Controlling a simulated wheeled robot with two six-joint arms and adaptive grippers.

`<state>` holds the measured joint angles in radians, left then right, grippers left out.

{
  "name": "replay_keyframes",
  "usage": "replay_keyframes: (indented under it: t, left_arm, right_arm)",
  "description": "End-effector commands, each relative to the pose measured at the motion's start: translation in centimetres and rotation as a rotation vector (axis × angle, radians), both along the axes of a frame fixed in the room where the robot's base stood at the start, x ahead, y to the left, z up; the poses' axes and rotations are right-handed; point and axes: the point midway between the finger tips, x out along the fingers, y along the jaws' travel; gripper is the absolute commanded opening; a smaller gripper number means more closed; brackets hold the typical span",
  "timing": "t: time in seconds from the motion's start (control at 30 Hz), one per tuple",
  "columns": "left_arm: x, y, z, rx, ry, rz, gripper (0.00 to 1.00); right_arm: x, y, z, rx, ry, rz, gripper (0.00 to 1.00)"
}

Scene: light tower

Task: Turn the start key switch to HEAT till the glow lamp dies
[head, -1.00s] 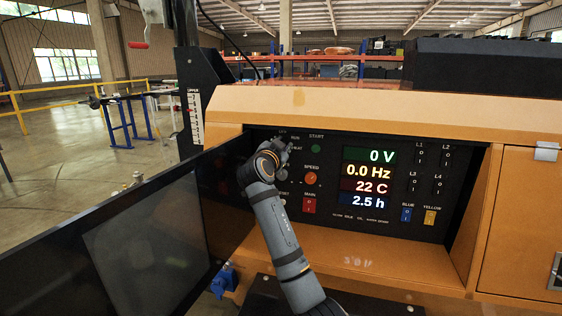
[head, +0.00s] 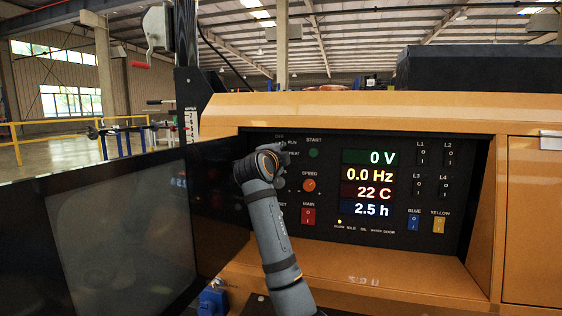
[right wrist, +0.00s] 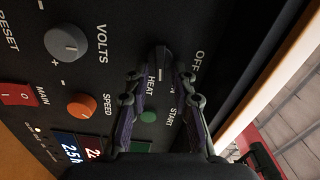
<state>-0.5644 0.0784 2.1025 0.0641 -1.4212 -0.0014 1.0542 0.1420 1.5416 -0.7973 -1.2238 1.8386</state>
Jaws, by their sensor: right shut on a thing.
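The start key switch (right wrist: 162,56) is on the black control panel (head: 400,240), between the labels OFF and HEAT in the right wrist view. My right gripper (right wrist: 160,77) has its two fingers on either side of the switch and is shut on it. In the head view my right gripper (head: 280,154) covers the switch, so its exact pointing is hard to read. My left gripper is not in view.
A green START button (head: 313,153), an orange SPEED knob (head: 309,185) and a red MAIN switch (head: 308,215) are close to my right gripper. The displays (head: 369,183) read 0 V, 0.0 Hz, 22 C and 2.5 h. A dark open door (head: 130,230) stands at the left.

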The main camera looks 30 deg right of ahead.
Motion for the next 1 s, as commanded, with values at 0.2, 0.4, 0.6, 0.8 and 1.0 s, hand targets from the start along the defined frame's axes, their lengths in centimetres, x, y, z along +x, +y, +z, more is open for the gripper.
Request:
replay_keyframes:
  t: [0.2,0.4,0.6,0.8,1.0]
  left_arm:
    - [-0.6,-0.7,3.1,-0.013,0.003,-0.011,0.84]
    - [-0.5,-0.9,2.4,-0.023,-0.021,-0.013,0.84]
    - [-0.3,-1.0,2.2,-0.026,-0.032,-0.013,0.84]
    - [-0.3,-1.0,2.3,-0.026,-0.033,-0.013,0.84]
    - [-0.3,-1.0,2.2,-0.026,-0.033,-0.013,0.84]
  right_arm:
    - [0.0,0.0,-0.4,0.071,-0.08,0.0,0.0]
    - [0.0,0.0,-0.4,0.106,-0.119,0.0,0.0]
    - [0.0,0.0,-0.4,0.117,-0.132,0.0,0.0]
    - [0.0,0.0,-0.4,0.117,-0.133,0.001,0.0]
    - [0.0,0.0,-0.4,0.117,-0.133,0.001,0.32]
